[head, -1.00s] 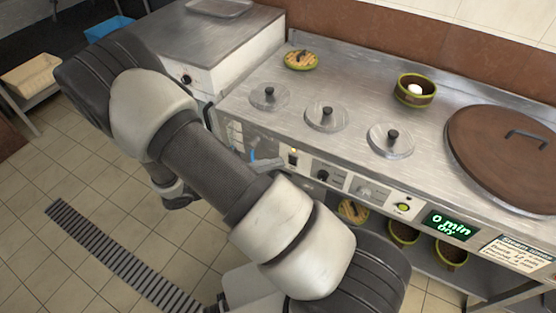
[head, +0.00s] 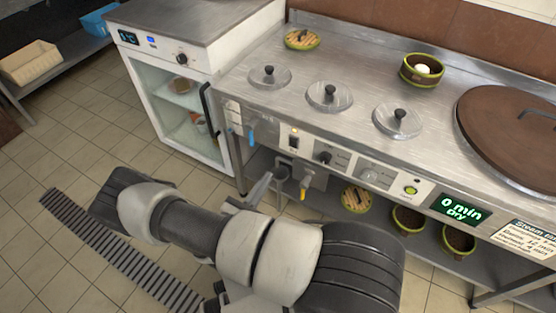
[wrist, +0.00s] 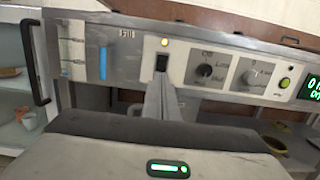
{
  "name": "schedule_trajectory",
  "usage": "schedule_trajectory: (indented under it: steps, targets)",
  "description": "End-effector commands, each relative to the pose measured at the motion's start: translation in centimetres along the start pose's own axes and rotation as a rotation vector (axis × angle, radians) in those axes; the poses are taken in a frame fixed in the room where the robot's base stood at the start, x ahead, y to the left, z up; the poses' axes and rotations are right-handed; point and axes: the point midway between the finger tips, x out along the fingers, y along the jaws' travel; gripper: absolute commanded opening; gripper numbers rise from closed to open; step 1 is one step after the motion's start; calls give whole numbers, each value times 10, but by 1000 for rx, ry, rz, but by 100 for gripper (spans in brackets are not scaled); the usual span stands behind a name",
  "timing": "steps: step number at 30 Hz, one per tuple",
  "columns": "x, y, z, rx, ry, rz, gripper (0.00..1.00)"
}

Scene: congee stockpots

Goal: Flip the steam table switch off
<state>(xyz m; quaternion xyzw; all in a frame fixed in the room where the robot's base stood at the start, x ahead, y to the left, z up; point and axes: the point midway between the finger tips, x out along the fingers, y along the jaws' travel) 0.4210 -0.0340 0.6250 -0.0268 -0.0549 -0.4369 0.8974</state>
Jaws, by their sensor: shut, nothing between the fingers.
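The steam table (head: 350,70) has a front panel with a small dark rocker switch (head: 294,142) near its left end. A small lamp (head: 294,129) just above the switch glows. In the wrist view the switch (wrist: 161,62) is straight ahead, under the lit lamp (wrist: 165,42).
Knobs (head: 325,157) and a green button (head: 410,190) sit right of the switch, with a display (head: 461,209) reading "0 min dry". A blue gauge strip (head: 252,136) is to the left. A yellow-handled valve (head: 303,193) is below. A glass-door fridge (head: 185,110) stands left.

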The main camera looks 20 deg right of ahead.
Motion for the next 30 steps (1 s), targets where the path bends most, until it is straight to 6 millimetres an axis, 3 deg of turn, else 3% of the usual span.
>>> schedule_trajectory:
  steps: [18,24,30]
  targets:
    - [114,-2,-1,1,-1,-5,0]
    - [132,-1,0,1,0,-4,0]
    - [135,-1,0,0,1,-2,0]
